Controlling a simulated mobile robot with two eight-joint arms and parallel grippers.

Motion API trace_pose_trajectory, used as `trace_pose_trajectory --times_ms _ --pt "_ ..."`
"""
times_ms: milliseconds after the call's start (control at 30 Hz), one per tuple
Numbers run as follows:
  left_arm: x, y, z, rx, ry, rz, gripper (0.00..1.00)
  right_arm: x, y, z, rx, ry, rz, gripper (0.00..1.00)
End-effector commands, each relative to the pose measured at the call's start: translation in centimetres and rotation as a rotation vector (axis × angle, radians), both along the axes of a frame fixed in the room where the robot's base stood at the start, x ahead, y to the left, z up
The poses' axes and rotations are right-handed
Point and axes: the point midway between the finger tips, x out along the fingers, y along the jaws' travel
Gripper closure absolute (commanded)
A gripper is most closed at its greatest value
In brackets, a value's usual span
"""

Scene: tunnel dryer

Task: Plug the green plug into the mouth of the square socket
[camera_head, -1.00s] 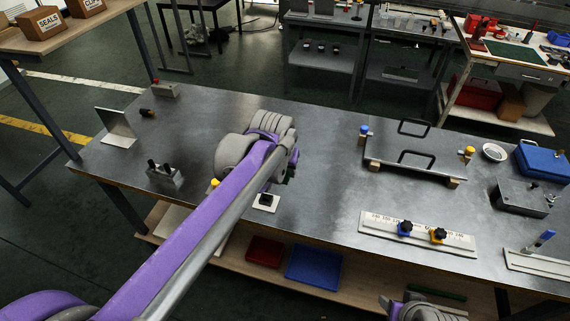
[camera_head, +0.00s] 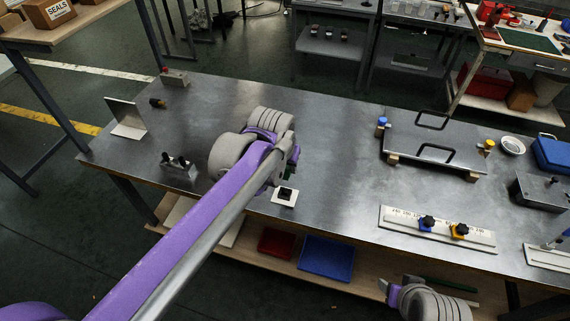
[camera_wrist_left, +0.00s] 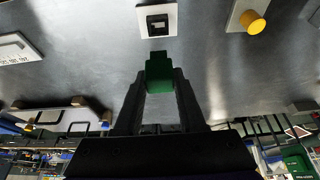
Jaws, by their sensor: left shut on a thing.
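The green plug (camera_wrist_left: 160,72) is a green block held between the fingertips of my left gripper (camera_wrist_left: 160,88), which is shut on it. The square socket (camera_wrist_left: 157,22) is a black square with a dark mouth on a white plate, ahead of the plug in the wrist view and apart from it. In the head view the socket (camera_head: 285,194) sits on the grey table just below my left gripper (camera_head: 289,172), whose fingers are mostly hidden by my arm. A grey and purple part of my right arm shows at the bottom right; its fingers are not clear.
A yellow knob (camera_wrist_left: 252,22) on a plate stands right of the socket in the wrist view. A grey block with black pegs (camera_head: 178,168) stands left of my arm. A white scale strip (camera_head: 437,230) and a plate with black handles (camera_head: 435,152) lie to the right.

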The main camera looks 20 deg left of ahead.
Motion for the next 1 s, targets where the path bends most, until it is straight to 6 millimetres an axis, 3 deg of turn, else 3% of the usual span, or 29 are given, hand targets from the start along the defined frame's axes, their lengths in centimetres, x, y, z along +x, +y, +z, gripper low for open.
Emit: trace_pose_trajectory --times_ms 267,700,1000 --pt "0.0 0.0 -1.2 -0.001 0.002 0.002 1.0 -0.2 0.0 -0.8 0.0 0.005 0.0 0.44" --pt "0.0 0.0 -5.2 0.0 0.001 0.001 1.0 -1.0 0.0 -3.7 0.0 0.018 0.0 0.44" --pt "0.0 0.0 -5.8 0.0 0.0 0.001 1.0 -1.0 0.0 -4.1 0.0 0.02 0.0 0.44"
